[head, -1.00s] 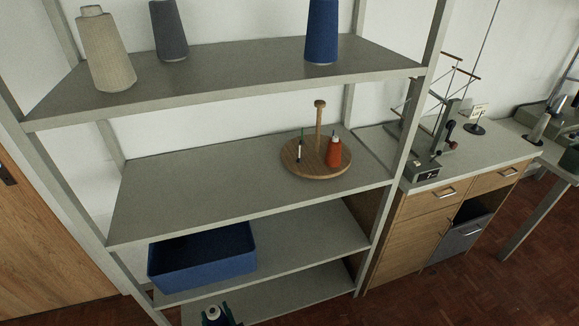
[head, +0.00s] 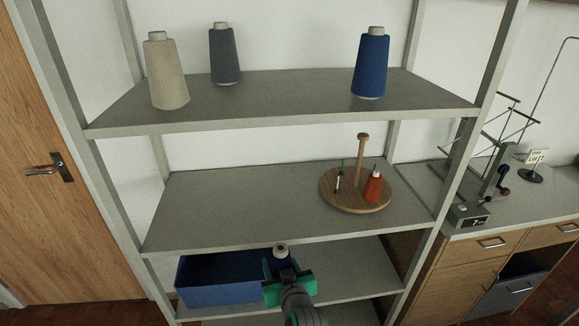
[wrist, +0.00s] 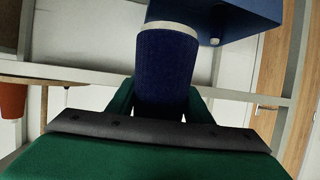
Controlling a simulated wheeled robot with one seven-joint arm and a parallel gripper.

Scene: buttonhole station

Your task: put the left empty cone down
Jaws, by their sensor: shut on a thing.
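My gripper (head: 284,276) is shut on a dark blue cone (head: 281,258) with a pale grey tip, held upright at the right end of the blue bin. In the wrist view the cone (wrist: 165,72) stands between the green fingers (wrist: 160,100), with a pale rim at its upper picture end. The cone looks covered in blue, not bare. The gripper hides its lower part in the head view. I cannot tell whether it touches the bin or a shelf.
The blue bin (head: 215,294) is on the lower shelf. Beige (head: 166,75), grey (head: 224,58) and blue (head: 370,66) cones stand on the top shelf.

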